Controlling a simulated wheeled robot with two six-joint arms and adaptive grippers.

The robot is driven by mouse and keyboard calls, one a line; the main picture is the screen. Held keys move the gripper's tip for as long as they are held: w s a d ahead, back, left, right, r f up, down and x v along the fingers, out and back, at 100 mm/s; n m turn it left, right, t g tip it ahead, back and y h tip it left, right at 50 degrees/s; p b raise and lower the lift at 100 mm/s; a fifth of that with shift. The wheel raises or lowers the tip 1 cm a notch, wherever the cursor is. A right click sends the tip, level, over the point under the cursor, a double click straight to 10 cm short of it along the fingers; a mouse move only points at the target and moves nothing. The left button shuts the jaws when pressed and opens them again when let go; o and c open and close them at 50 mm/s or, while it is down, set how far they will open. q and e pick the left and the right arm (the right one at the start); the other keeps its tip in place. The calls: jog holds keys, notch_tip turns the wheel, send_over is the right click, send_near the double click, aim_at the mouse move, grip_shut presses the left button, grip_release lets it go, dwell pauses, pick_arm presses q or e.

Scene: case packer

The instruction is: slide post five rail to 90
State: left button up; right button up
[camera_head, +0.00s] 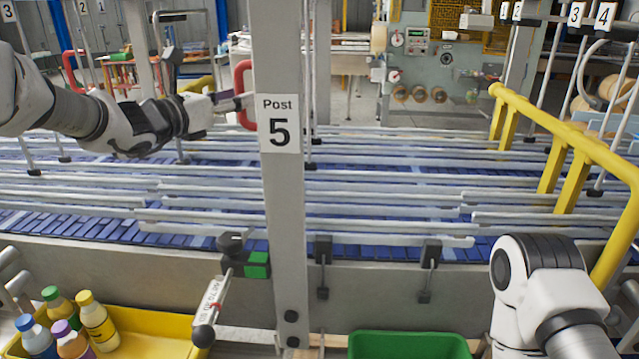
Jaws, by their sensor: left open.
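The grey post (279,210) stands upright in the middle and bears a white "Post 5" label (278,122). Near its lower left are a black knob (230,243), a green block (257,265) and a tilted white scale (213,300) with small numbers and a red mark. I cannot read the scale setting for sure. Pale guide rails (310,228) run behind the post over the conveyor. My left gripper (232,101) is open, just left of the post at label height, near a red handle (244,92). My right arm shows at lower right, but its gripper is not in view.
A blue conveyor (70,225) crosses behind the post. A yellow tray (150,325) with several bottles (95,320) is at lower left. A green bin (410,345) is at the bottom. A yellow railing (570,140) bounds the right side.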

pick_arm(q)
jog(key=b+v, duration=0.3)
jog(key=v, duration=0.4)
jog(key=shift+b, duration=0.3)
